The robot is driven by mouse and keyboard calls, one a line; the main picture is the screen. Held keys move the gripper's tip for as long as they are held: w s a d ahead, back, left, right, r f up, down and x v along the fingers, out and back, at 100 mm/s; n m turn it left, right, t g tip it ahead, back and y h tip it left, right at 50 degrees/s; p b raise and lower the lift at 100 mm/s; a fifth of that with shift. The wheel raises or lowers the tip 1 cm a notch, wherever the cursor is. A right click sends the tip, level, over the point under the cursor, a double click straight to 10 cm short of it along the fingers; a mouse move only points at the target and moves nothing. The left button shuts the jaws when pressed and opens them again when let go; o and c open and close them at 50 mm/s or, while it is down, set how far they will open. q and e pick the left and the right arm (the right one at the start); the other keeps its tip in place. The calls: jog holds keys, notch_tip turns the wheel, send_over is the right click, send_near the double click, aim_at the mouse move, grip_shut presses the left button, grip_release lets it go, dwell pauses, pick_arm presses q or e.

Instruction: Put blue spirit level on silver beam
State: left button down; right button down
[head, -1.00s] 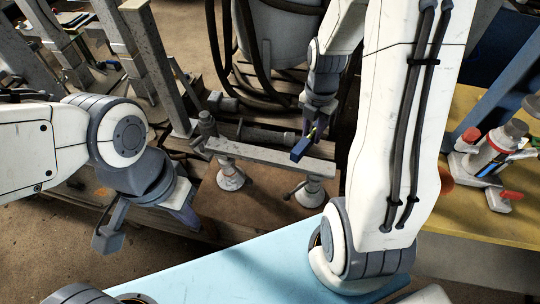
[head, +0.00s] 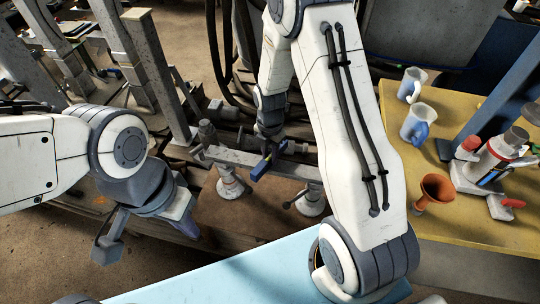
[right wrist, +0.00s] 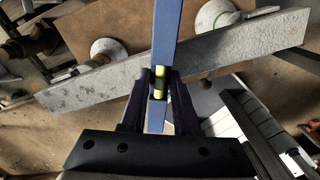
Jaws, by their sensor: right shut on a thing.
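The silver beam (head: 225,156) lies across two white-footed stands in the head view. It also crosses the right wrist view (right wrist: 235,52) on a slant. My right gripper (head: 269,148) is shut on the blue spirit level (head: 260,169) and holds it over the middle of the beam. In the right wrist view, the blue spirit level (right wrist: 166,30) with its yellow-green vial runs crosswise to the beam, between the fingers of my right gripper (right wrist: 162,95). I cannot tell whether it touches the beam. My left gripper (head: 148,232) is open and empty, left of the beam.
The stands (head: 229,185) and (head: 311,201) rest on a brown board. A yellow table (head: 450,108) at the right holds cups (head: 416,124), an orange funnel (head: 434,190) and bottles. Grey posts (head: 150,80) rise behind the beam's left end. A light-blue surface (head: 235,275) lies in front.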

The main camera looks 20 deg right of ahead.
aim_at(270, 156)
jog(key=shift+f, duration=0.25)
jog(key=c, duration=0.7)
grip_release()
jog(key=shift+o, duration=0.2)
notch_tip(270, 156, up, 12)
jog(key=s+a+r+m, duration=0.7)
jog(key=s+a+m, duration=0.1)
jog(key=s+a, duration=0.25)
jog(key=s+a+r+m, duration=0.1)
jog(key=s+m, duration=0.3)
jog(key=s, duration=0.2)
jog(key=s+a+r+m+y, duration=0.1)
jog(key=s+a+m, duration=0.1)
jog(key=s+m, duration=0.3)
jog(key=shift+s+a+r+m+p, duration=0.3)
jog(key=shift+s+p, duration=0.1)
jog(key=shift+s, duration=0.7)
